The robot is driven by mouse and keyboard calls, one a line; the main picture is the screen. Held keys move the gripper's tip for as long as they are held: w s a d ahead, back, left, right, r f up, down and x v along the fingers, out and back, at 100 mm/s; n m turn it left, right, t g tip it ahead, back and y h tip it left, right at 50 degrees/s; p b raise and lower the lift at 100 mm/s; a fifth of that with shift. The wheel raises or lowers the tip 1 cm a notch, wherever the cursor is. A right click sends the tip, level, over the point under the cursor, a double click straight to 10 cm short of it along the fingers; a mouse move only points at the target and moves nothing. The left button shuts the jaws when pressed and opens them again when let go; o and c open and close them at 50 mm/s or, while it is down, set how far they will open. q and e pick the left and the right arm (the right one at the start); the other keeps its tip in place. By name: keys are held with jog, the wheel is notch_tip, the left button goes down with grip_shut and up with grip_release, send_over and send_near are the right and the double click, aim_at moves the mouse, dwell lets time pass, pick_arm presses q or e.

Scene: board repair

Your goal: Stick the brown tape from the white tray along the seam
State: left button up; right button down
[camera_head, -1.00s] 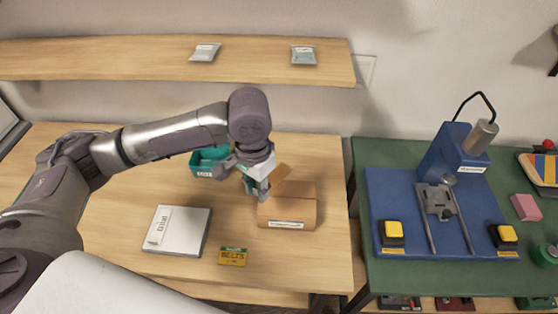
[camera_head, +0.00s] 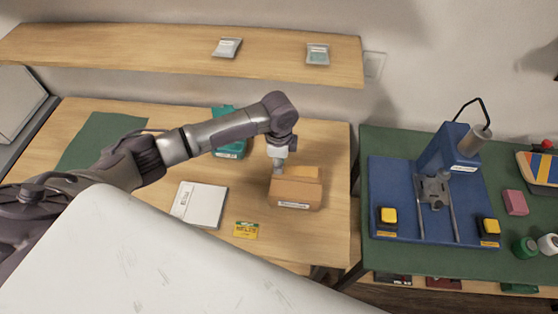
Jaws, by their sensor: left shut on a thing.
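The brown cardboard box (camera_head: 297,190) stands on the wooden table, with a pale label on its front. My left gripper (camera_head: 279,169) points down at the box's back left edge, its tips at or just above the top. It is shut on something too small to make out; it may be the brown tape. The tips and the seam are hard to see. A flat white tray-like thing (camera_head: 206,205) with a printed strip on its left side lies left of the box. I see no brown tape on it. My right gripper is not in view.
A teal bin (camera_head: 231,149) stands behind my left arm. A yellow-green card (camera_head: 246,230) lies in front of the box. Packets (camera_head: 318,54) lie on the shelf above. A blue press (camera_head: 420,205) stands on the green table to the right. Bare wood lies around the box.

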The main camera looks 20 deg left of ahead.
pick_arm(q)
jog(key=shift+f+b, duration=1.7)
jog(key=shift+b, duration=0.05)
notch_tip(320, 180, down, 2)
jog(key=shift+f+b, duration=0.15)
jog(key=shift+b, duration=0.35)
jog(key=shift+f, duration=0.3)
jog(key=o, duration=0.8)
